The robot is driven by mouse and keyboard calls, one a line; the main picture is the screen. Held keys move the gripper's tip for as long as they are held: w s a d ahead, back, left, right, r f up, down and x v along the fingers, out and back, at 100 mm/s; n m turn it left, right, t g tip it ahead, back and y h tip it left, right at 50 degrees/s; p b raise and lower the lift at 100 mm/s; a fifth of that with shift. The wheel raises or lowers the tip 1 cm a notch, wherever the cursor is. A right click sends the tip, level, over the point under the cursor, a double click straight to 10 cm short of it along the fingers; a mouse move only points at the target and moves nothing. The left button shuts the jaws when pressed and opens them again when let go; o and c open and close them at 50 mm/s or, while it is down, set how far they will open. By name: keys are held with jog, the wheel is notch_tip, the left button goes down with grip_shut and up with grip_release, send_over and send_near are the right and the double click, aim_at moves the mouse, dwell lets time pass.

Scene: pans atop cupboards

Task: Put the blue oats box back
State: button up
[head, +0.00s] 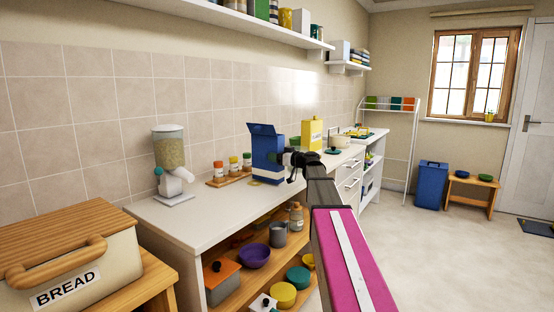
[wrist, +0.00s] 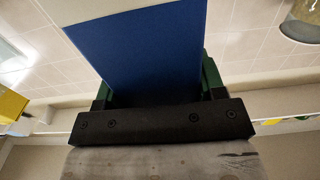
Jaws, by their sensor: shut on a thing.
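The blue oats box (head: 267,158) is upright over the back part of the white counter (head: 215,215), its top flap tilted up. I cannot tell whether its base touches the counter. My gripper (head: 286,157) reaches it from the right and is shut on it. In the wrist view, the blue side of the box (wrist: 140,55) fills the space between the fingers of my gripper (wrist: 155,85). The fingertips are mostly hidden by the box.
A cereal dispenser (head: 170,160) and a rack of small jars (head: 230,172) stand left of the box. A yellow box (head: 312,135) stands to its right. A shelf (head: 240,20) runs above. The counter's front left is clear. A bread bin (head: 70,260) is nearest.

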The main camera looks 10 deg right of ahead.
jog(key=shift+f, duration=0.55)
jog(key=o, duration=1.2)
jog(key=v, duration=1.2)
